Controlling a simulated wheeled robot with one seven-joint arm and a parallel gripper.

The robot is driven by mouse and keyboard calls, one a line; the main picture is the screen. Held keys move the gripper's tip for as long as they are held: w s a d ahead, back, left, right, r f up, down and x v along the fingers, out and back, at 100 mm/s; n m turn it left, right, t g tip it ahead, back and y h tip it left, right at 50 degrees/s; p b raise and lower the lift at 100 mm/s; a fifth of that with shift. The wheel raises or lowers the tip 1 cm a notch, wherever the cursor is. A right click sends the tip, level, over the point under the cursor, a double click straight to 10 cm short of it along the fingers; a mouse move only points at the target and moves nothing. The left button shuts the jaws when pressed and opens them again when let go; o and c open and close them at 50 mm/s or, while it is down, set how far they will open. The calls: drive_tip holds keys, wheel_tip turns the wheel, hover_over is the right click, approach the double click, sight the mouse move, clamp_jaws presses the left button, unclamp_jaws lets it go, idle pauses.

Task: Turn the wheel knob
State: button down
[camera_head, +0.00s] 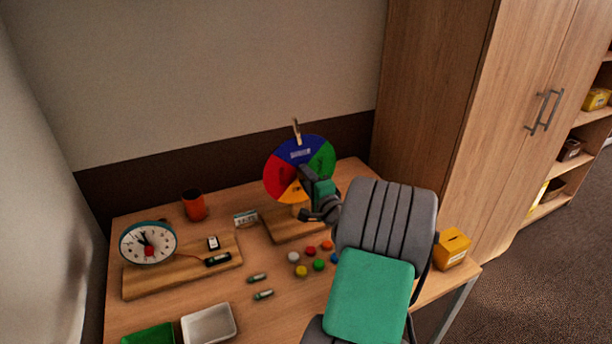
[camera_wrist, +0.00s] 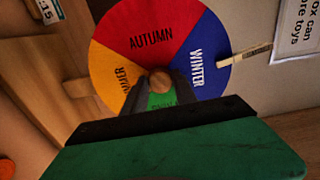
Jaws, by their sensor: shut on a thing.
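The season wheel (camera_head: 281,174) stands upright on a wooden base (camera_head: 293,229) near the back of the table, with red, blue, green and yellow-orange sectors. In the wrist view the wheel (camera_wrist: 140,43) shows the words AUTUMN and WINTER. A light clothespin-like pointer (camera_head: 297,130) is at its top rim over the blue sector; the pointer (camera_wrist: 246,54) also shows in the wrist view. My gripper (camera_wrist: 160,88) is in front of the wheel's centre, its two fingers shut on the round brown knob (camera_wrist: 159,81). In the head view my gripper hides the wheel's middle and lower right.
A clock (camera_head: 148,243) on a wooden board stands left. A yellow box (camera_head: 453,247) is right, beside the cabinet.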

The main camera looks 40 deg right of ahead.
idle(0.5)
drive_tip(key=c, duration=1)
unclamp_jaws()
drive_tip(key=b+v, duration=0.1)
drive_tip(key=v, duration=0.6)
drive_tip(key=shift+s+a, duration=0.2)
drive_tip(key=shift+s, duration=0.2)
